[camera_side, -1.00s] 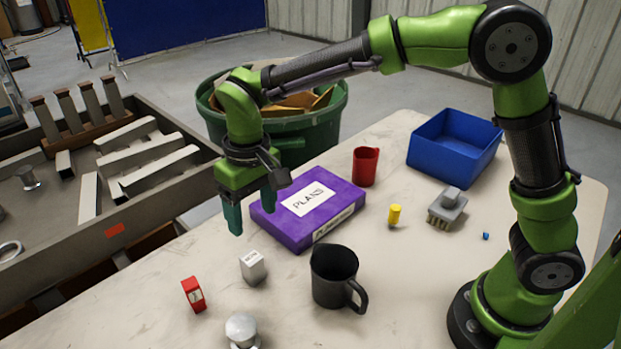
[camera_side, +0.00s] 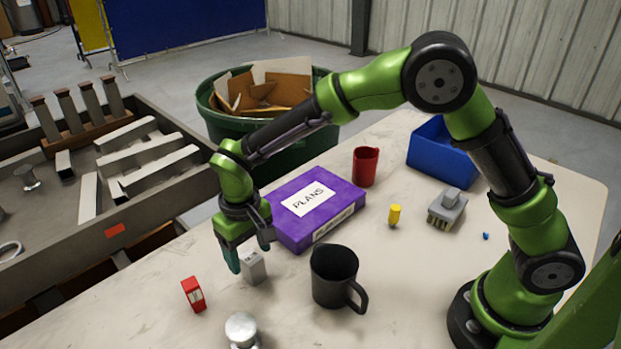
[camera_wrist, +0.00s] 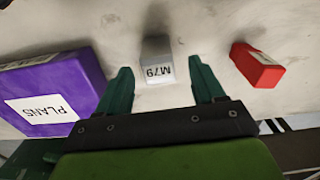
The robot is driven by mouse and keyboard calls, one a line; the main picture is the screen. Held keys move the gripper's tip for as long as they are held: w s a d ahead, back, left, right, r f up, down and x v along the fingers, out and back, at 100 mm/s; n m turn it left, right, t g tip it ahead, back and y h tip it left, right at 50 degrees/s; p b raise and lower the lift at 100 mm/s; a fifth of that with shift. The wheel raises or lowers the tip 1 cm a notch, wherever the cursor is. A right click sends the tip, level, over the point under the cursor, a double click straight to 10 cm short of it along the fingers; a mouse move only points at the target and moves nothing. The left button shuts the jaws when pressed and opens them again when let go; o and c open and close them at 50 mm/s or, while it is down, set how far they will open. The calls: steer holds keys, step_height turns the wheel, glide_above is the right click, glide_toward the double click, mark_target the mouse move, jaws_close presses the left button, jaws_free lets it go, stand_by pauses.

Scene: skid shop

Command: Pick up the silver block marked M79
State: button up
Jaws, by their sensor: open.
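The silver block marked M79 (camera_side: 253,268) stands upright on the pale table, left of the black mug. In the wrist view the block lies between and slightly beyond the two fingertips (camera_wrist: 160,76), with a gap on each side. In the side view the fingers partly overlap the block's upper part. I cannot tell whether they touch it.
A red block (camera_side: 193,294) stands to the left, a silver knob-like part (camera_side: 242,330) in front. The black mug (camera_side: 334,277) is close on the right. A purple PLANS box (camera_side: 315,209) lies just behind. A yellow cylinder (camera_side: 394,215) and blue bin (camera_side: 440,152) are further right.

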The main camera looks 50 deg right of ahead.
mark_target(251, 257)
step_height(251, 257, down, 5)
steer(key=shift+s+f, duration=0.1)
steer(key=shift+s, duration=0.05)
steer(key=c, duration=1.2)
